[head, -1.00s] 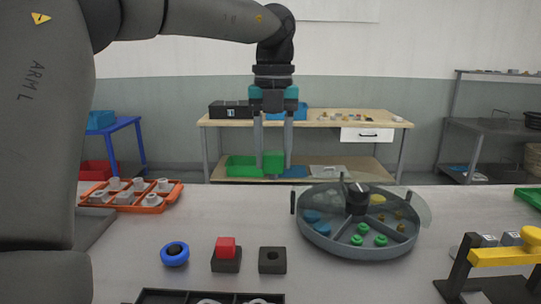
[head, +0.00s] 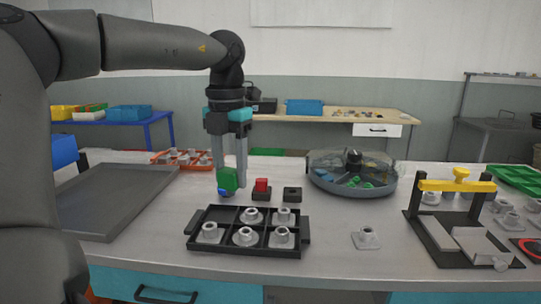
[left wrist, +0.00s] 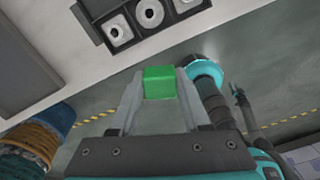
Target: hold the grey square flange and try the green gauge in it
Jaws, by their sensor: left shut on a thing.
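My left gripper (head: 228,182) is shut on the green gauge (head: 229,178), a green block between its fingertips, above the table. The gauge also shows in the left wrist view (left wrist: 160,82). A grey square flange (head: 366,238) with a round raised hub stands alone on the table, right of the black tray. The gauge is apart from it, to its left and farther back. Similar grey flanges sit in the black compartment tray (head: 305,230). My right gripper does not show.
A blue ring (head: 223,192) shows just below the gauge, beside a red block (head: 262,184) on a dark base and a dark block with a hole (head: 292,194). A round divided tank (head: 350,188) stands behind. A yellow-barred fixture (head: 457,186) stands right. A grey tray (head: 110,210) lies left.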

